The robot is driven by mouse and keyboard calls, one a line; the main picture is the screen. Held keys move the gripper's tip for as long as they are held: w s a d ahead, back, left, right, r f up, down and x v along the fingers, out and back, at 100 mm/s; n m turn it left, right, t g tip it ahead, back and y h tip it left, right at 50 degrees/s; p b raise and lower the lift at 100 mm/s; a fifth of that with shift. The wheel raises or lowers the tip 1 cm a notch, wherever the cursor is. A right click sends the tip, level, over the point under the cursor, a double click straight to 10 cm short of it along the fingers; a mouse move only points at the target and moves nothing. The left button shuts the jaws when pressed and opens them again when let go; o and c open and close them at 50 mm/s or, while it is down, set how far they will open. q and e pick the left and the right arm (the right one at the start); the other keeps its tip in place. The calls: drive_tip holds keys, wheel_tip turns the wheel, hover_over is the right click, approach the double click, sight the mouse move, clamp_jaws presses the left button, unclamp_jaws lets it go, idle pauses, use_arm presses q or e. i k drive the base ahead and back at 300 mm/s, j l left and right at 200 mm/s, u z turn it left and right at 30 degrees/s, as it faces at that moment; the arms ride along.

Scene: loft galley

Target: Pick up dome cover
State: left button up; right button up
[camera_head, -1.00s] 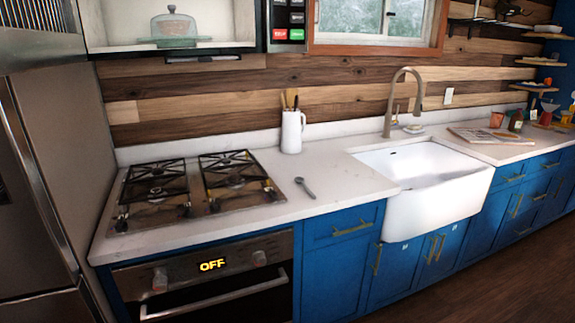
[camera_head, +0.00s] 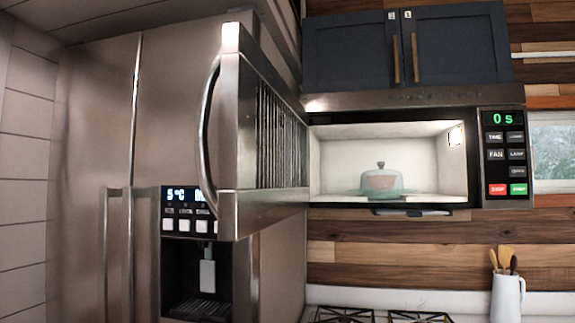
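The dome cover (camera_head: 381,179) is a clear dome with a grey knob on top. It stands upright inside the open microwave (camera_head: 330,165), on a greenish glass plate (camera_head: 398,191). Something pinkish shows through the dome, too small to make out. Neither of my grippers is in view.
The microwave door (camera_head: 262,130) is swung open to the left, in front of the steel fridge (camera_head: 90,160). Dark cabinets (camera_head: 450,45) are shut above. Below are the stove grates (camera_head: 345,315) and a white jug of utensils (camera_head: 507,297). The control panel (camera_head: 504,155) is at right.

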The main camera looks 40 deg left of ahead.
sight(381, 178)
drive_tip(key=k+j, duration=0.15)
drive_tip(key=j, duration=0.3)
drive_tip(key=k+j+u, duration=0.15)
drive_tip(key=j, duration=0.75)
drive_tip(key=k+j+u, duration=0.15)
drive_tip(key=j, duration=0.35)
drive_tip(key=i+l, duration=0.1)
drive_tip(key=l, duration=0.3)
drive_tip(key=i+l, duration=0.1)
drive_tip(key=l, duration=0.35)
drive_tip(key=i+l, duration=0.65)
drive_tip(key=l, duration=0.75)
drive_tip(key=i+l, duration=0.1)
drive_tip(key=l, duration=0.35)
